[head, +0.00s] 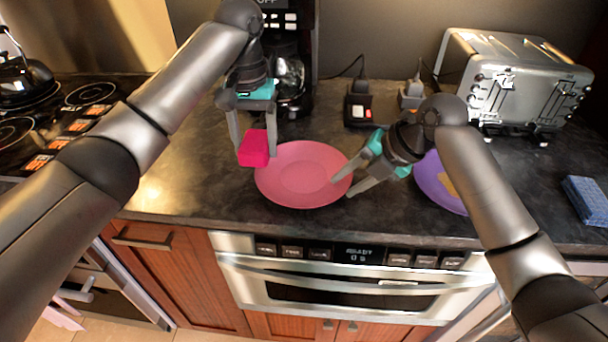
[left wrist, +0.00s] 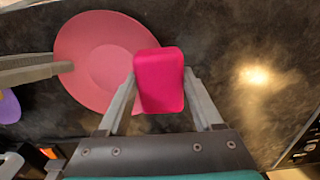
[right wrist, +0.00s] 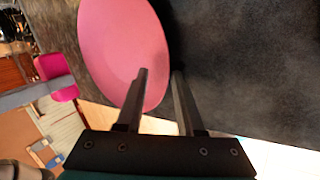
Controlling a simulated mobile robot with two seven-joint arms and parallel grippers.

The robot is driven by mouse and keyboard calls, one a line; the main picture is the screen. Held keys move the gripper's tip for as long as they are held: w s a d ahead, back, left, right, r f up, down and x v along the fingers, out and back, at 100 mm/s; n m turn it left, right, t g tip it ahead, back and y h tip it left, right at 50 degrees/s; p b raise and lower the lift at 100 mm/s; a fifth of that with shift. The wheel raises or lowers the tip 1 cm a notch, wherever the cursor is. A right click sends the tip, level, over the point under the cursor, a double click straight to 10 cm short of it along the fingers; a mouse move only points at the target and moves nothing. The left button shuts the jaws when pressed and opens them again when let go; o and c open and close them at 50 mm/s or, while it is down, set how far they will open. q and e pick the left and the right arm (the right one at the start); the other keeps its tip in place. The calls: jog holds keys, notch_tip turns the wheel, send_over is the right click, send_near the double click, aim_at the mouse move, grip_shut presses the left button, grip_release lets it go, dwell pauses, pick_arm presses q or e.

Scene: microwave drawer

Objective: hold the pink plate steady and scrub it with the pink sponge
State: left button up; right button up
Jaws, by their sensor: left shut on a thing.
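The pink plate (head: 303,176) lies on the dark counter near its front edge. My left gripper (head: 256,148) is shut on the pink sponge (head: 253,149) and holds it beside the plate's upper left rim in the head view. The left wrist view shows the sponge (left wrist: 159,80) between both fingertips, overlapping the plate (left wrist: 105,62). My right gripper (head: 345,187) is at the plate's right rim. In the right wrist view its fingers (right wrist: 160,75) are apart, one over the plate (right wrist: 125,45) and one beyond the rim. Contact with the plate is unclear.
A purple plate (head: 434,187) with a tan item sits right of my right gripper. A toaster (head: 515,80), a blue sponge-like block (head: 586,200) and a coffee maker (head: 288,75) stand around. A stove with a kettle (head: 25,80) is at left. Counter left of the plate is clear.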

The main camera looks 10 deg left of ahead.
jog(key=shift+o, duration=0.3)
jog(key=shift+d+r, duration=0.15)
jog(key=shift+d, duration=0.05)
jog(key=v, duration=1.1)
jog(key=shift+r, duration=0.4)
jog(key=shift+s, duration=0.15)
